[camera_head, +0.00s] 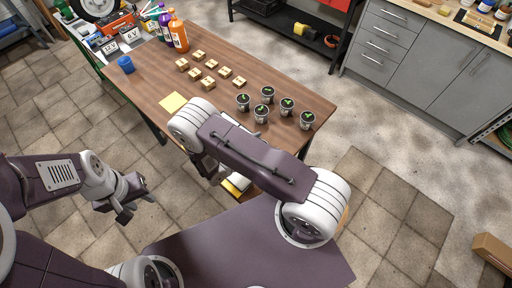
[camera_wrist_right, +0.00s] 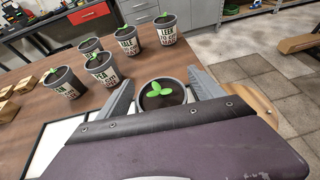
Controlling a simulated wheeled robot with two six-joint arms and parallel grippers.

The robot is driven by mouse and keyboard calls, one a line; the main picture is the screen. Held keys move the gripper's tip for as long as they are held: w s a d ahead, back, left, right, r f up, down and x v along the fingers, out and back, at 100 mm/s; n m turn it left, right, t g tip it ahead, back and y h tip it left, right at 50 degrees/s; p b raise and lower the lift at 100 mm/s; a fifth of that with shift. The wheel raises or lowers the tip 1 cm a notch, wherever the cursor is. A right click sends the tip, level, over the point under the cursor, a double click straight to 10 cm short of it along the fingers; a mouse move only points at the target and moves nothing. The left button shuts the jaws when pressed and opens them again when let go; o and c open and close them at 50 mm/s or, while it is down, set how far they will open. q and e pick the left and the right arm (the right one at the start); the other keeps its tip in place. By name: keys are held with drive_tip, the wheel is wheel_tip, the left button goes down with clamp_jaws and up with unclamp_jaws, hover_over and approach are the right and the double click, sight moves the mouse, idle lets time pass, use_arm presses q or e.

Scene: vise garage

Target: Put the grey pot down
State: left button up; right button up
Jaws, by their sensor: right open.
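A grey pot with a green seedling (camera_wrist_right: 162,99) stands between the two fingers of my right gripper (camera_wrist_right: 160,80) in the right wrist view. The fingers are open, one on each side of the pot; I cannot tell whether either touches it. Its base is hidden by the gripper. In the head view my right arm hides this pot. Several similar labelled pots (camera_wrist_right: 101,68) stand upright on the wooden table (camera_head: 225,50); in the head view they are a group (camera_head: 243,102) near the table's right end. My left gripper (camera_head: 120,207) hangs over the floor, clear of the table; its opening is unclear.
Several small wooden blocks (camera_head: 208,84), a yellow note (camera_head: 173,103), a blue cup (camera_head: 126,64) and bottles (camera_head: 178,33) are on the table. A white sheet (camera_wrist_right: 48,148) lies left of the right gripper. Grey cabinets (camera_head: 410,50) stand behind, across open floor.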

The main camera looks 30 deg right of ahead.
drive_tip(key=b+v, duration=0.2)
drive_tip(key=v, duration=0.9)
drive_tip(key=s+d+r+m+g+y, duration=0.1)
drive_tip(key=s+r+m+y, duration=0.2)
drive_tip(key=m+y, duration=0.3)
drive_tip(key=s+d+r+m+g+y, duration=0.2)
drive_tip(key=r+m+y, duration=0.3)
drive_tip(key=m, duration=1.1)
drive_tip(key=shift+s+r+y, duration=0.4)
drive_tip(key=shift+s+y, duration=0.05)
drive_tip(key=shift+y, duration=0.65)
